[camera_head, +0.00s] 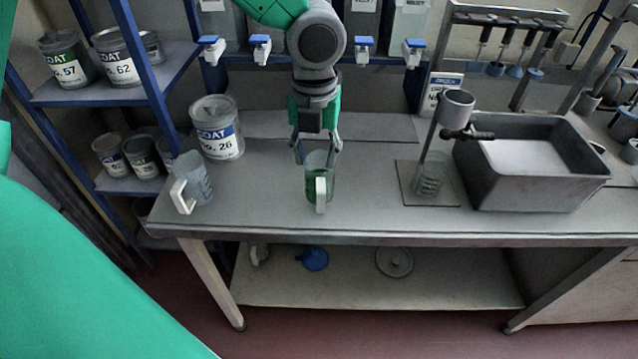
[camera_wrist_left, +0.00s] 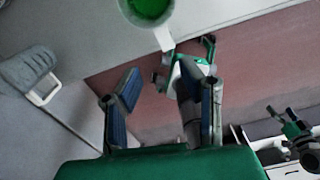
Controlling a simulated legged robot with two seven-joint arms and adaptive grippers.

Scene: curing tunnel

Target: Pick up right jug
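The right jug (camera_head: 317,187) is clear, with green liquid in it, and stands upright on the bench, its pale handle facing me. My left gripper (camera_head: 318,155) is open and points down at this jug's rim, its fingers spread. In the left wrist view the fingers (camera_wrist_left: 168,82) are apart with nothing between them. There the jug (camera_wrist_left: 148,10) is at the top edge, partly cut off, beyond the fingertips. A second clear jug (camera_head: 196,176) with a white handle stands to the left, and also shows in the wrist view (camera_wrist_left: 25,70).
A large paint can (camera_head: 218,130) stands behind the left jug. On the right are a stand with a beaker (camera_head: 431,176) and a grey basin (camera_head: 540,190). The bench front between the jug and the stand is clear.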

